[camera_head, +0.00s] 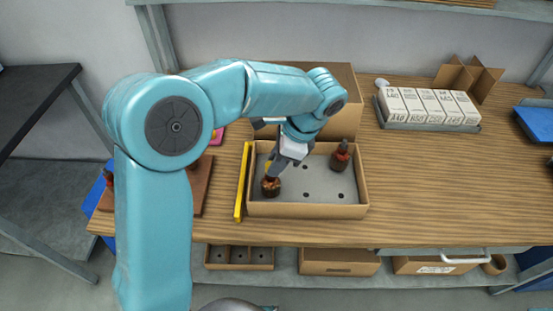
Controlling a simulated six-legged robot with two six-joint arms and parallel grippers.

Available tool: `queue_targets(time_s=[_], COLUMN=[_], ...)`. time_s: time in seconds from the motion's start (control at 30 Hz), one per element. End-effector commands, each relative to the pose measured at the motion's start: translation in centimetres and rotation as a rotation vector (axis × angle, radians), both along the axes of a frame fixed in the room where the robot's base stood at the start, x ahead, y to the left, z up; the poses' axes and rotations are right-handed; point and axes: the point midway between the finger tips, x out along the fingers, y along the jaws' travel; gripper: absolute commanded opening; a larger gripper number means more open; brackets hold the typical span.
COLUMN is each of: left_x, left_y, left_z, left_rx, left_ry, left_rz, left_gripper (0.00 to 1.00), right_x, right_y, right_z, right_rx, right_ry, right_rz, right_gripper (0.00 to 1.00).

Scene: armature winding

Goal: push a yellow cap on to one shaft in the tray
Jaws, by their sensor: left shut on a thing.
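The shallow tray (307,211) has cardboard-coloured walls and a grey floor with several dark holes. A red-brown armature with a dark top (340,156) stands upright at its back right. Another armature (270,188) with a brown-orange winding stands at its front left. My left gripper (271,174) points down right above the front-left armature. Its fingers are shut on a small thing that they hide. I cannot tell whether it is a cap or the shaft's top. My right gripper is not in view.
A yellow bar (241,182) stands along the tray's left side. A cardboard box (346,98) is behind the tray. White labelled boxes (428,107) stand in a holder at the back right. A brown board (198,186) lies left, partly behind my arm.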

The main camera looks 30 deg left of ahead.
Motion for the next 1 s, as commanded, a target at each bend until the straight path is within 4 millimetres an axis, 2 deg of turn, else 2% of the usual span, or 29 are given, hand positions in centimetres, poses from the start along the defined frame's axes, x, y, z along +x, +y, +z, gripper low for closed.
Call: queue_targets(time_s=[0.23,0.27,0.33,0.37,0.63,0.73,0.87,1.0], left_x=[0.0,0.0,0.0,0.0,0.0,0.2,0.7,1.5], left_y=[0.0,0.0,0.0,0.0,0.0,-0.2,-1.0,-2.3], left_z=[-0.1,-0.1,-0.1,-0.1,0.0,0.6,2.8,6.4], left_rx=[0.000,0.000,0.000,0.000,0.000,0.001,0.000,0.000], left_ry=[0.000,0.000,0.000,0.000,0.000,-0.002,-0.005,-0.004], left_rz=[0.000,0.000,0.000,0.000,0.000,0.000,-0.001,-0.002], left_gripper=[0.00,0.27,0.50,0.54,0.54,0.54,0.54,0.54], right_x=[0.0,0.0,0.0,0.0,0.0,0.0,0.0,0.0], right_y=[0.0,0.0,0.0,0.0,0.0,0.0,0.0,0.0], right_z=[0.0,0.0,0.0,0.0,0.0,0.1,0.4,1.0], right_rx=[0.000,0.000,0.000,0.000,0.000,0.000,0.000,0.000], right_ry=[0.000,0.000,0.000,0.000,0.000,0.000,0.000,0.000], right_rz=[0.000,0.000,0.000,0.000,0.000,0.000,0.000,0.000], right_gripper=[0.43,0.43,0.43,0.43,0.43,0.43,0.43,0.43])
